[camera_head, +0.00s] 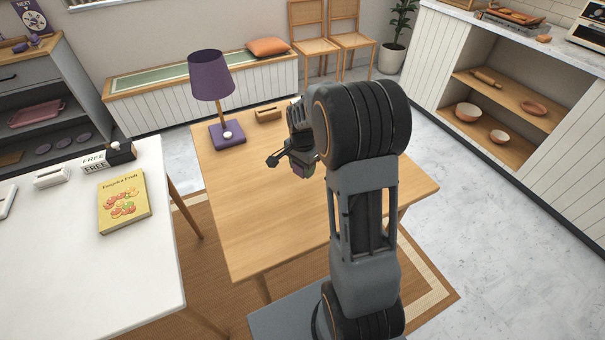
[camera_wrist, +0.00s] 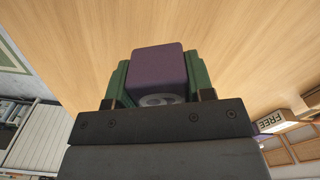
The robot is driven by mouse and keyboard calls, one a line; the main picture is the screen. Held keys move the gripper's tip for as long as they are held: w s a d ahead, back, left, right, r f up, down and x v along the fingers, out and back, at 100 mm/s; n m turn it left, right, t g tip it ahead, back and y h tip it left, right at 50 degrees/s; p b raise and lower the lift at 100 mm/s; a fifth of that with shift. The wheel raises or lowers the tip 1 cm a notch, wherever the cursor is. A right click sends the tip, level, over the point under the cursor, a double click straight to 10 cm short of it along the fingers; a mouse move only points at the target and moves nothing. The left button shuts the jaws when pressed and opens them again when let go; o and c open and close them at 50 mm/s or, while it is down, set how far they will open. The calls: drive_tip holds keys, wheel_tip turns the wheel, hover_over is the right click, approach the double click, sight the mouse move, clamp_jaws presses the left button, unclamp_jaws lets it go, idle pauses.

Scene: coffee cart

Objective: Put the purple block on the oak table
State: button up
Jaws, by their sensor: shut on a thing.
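The purple block (camera_wrist: 157,68) is held between the two green-padded fingers of my gripper (camera_wrist: 158,84) in the wrist view. In the head view my gripper (camera_head: 302,166) is over the oak table (camera_head: 255,235), with a small part of the purple block (camera_head: 297,170) showing and the rest hidden by my arm. The oak table's wooden top (camera_wrist: 250,50) fills the background beyond the block in the wrist view. I cannot tell whether the block touches the tabletop.
A purple lamp (camera_head: 211,80) and a small wooden item (camera_head: 268,115) stand at the table's far side. A white table (camera_head: 140,270) with a yellow book (camera_head: 124,200) is at left. The table's front left area is clear.

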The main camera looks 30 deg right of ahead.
sight(302, 175)
drive_tip(key=shift+w+d+f, duration=0.2)
drive_tip(key=shift+w+f, duration=0.25)
drive_tip(key=shift+f, duration=0.15)
drive_tip(key=shift+w+d+f, duration=0.15)
drive_tip(key=shift+w+f, duration=0.25)
drive_tip(key=shift+f, duration=1.65)
drive_tip(key=shift+f, duration=0.1)
drive_tip(key=shift+f+b, duration=0.15)
drive_tip(key=shift+b, duration=0.2)
drive_tip(key=o, duration=1)
